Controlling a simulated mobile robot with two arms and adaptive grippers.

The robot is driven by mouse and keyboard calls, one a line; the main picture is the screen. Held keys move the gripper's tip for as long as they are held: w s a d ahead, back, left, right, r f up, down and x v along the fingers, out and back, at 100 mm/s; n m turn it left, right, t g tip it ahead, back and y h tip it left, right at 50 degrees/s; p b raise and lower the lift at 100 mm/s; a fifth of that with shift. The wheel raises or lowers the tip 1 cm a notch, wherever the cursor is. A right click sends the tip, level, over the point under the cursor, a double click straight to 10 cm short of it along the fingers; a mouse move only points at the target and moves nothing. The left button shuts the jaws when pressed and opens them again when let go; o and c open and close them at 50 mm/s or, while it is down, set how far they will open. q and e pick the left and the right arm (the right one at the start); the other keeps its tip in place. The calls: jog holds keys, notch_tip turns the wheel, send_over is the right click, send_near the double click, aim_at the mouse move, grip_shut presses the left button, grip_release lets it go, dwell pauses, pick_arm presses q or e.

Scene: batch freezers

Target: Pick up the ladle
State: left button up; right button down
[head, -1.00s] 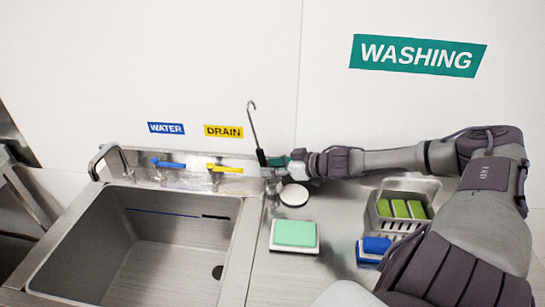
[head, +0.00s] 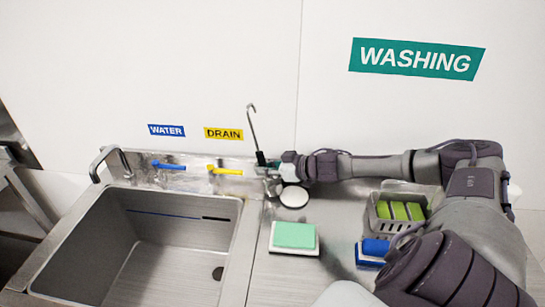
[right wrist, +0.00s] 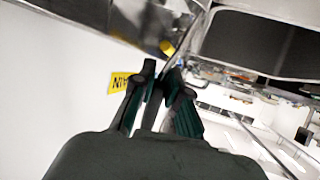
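The ladle (head: 254,130) stands nearly upright against the back wall behind the sink's right end in the head view. Its thin handle has a hook at the top; its lower part is hidden by the gripper and fittings there. My right gripper (head: 268,162) is at the lower end of the visible handle. In the right wrist view its two dark green fingers (right wrist: 162,74) lean in with their tips close together. I cannot make out the handle between them, nor tell whether they grip it. My left gripper is not in view.
The sink (head: 240,235) lies left, with a blue lever (head: 168,165) and yellow lever (head: 226,171) behind it. On the counter are a white disc (head: 294,197), a green sponge (head: 295,235), a blue sponge (head: 375,247) and a metal basket (head: 399,226) of green sponges.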

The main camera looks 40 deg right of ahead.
dwell(0.6)
jog(key=shift+r, duration=0.9)
notch_tip(320, 180, up, 3)
jog(key=shift+d+f, duration=0.1)
jog(key=shift+f, duration=0.05)
jog(key=s+d+r+b, duration=0.4)
jog(key=s+d+r, duration=0.2)
jog(key=d, duration=0.3)
jog(key=shift+s+d+r, duration=0.15)
jog(key=shift+s+r, duration=0.25)
jog(key=shift+s, duration=0.05)
